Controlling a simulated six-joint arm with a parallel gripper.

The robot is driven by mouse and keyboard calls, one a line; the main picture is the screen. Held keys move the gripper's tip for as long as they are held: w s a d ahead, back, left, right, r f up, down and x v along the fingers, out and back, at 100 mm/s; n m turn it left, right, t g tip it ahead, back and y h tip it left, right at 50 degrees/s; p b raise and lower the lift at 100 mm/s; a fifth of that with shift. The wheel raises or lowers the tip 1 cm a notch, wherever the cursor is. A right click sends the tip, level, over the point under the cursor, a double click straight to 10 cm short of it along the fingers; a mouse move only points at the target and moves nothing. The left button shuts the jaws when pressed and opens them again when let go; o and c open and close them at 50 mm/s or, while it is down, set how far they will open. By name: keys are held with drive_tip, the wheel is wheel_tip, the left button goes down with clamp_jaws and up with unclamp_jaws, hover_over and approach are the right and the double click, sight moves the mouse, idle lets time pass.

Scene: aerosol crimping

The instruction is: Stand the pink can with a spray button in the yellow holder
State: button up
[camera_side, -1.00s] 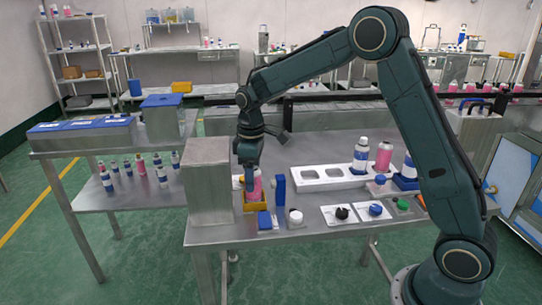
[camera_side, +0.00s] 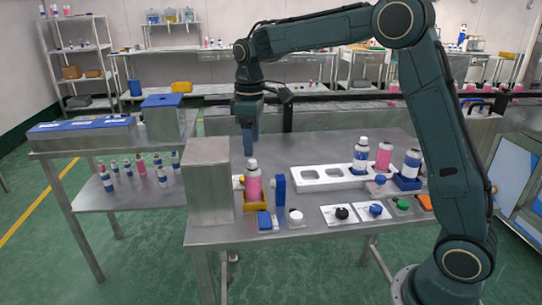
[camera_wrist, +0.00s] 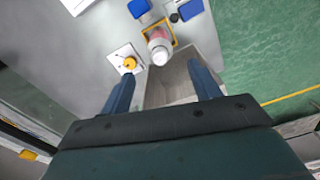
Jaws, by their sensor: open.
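The pink can (camera_side: 253,187) with a pale top stands upright in the yellow holder (camera_side: 263,208) on the steel table. In the wrist view the can (camera_wrist: 158,47) shows from above, with the yellow rim of the holder (camera_wrist: 174,42) around its base. Whether its top is a spray button is too small to tell. My gripper (camera_side: 248,152) is empty and above the can, clear of it. In the wrist view its fingers (camera_wrist: 162,88) are spread wide with nothing between them.
A grey steel box (camera_side: 208,182) stands close left of the holder, and a blue upright piece (camera_side: 280,190) close right. Several knobs on plates line the front edge.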

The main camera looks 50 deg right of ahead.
drive_tip(key=shift+r, duration=1.1)
drive_tip(key=s+a+r+m+t, duration=0.1)
drive_tip(key=s+r+m+t, duration=0.15)
drive_tip(key=s, duration=0.55)
drive_tip(key=s+a+r+m+t, duration=0.1)
drive_tip(key=s+r, duration=0.3)
drive_tip(key=s, duration=0.5)
drive_tip(key=s+f+m+t, duration=0.2)
drive_tip(key=s+f, duration=0.3)
drive_tip(key=s, duration=0.8)
drive_tip(key=shift+s+a, duration=0.15)
drive_tip(key=shift+a, duration=0.25)
drive_tip(key=shift+m, duration=0.25)
drive_tip(key=shift+c, duration=0.2)
